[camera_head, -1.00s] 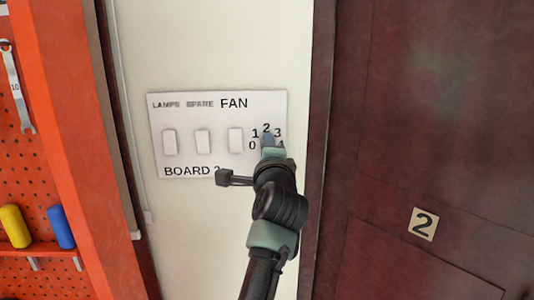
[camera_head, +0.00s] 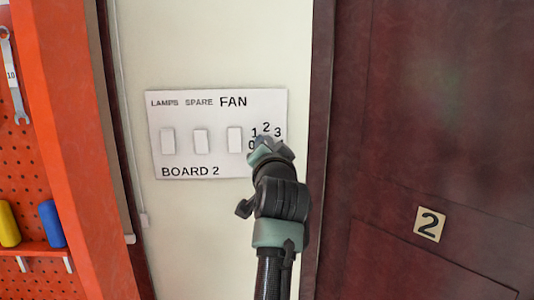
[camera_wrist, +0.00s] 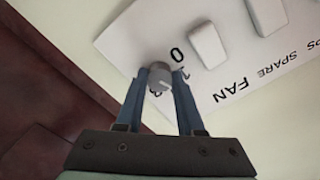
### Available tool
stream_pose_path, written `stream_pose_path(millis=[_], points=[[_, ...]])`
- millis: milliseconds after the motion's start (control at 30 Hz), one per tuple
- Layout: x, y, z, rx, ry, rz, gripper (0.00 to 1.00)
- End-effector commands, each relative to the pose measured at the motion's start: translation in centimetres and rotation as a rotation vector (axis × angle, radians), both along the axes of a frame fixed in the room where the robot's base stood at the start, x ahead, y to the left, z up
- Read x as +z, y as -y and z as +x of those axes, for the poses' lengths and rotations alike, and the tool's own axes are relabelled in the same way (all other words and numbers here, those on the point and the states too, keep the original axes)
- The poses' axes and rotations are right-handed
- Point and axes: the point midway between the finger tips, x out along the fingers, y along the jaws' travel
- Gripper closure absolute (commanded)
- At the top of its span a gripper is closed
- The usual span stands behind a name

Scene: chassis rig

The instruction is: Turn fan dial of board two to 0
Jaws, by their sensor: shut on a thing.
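Board two (camera_head: 190,165) is a white panel on the cream wall, marked LAMPS, SPARE, FAN and BOARD 2. The fan dial is hidden behind my gripper (camera_head: 265,146) in the head view, with 1, 2 and 3 showing above and 0 partly covered. In the wrist view the fan dial (camera_wrist: 159,80) is a small round grey knob between the two blue fingers of my gripper (camera_wrist: 158,76), which is shut on it. A pale line shows on the knob's face. The 0 and 1 show just above it, and other numbers are partly covered by a finger.
Three white rocker switches (camera_head: 200,141) sit in a row left of the dial. A dark red door (camera_head: 390,150) with a 2 plate (camera_head: 430,224) stands right. An orange pegboard (camera_head: 20,170) with a wrench (camera_head: 13,75) is at far left.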

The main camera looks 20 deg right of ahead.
Motion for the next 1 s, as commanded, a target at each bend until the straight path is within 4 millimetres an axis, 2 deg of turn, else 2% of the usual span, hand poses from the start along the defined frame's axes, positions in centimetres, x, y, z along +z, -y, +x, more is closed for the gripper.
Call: stream_pose_path(millis=[1000], points=[[-0.23, 0.34, -0.08, 0.0, -0.27, -0.922, 1.0]])
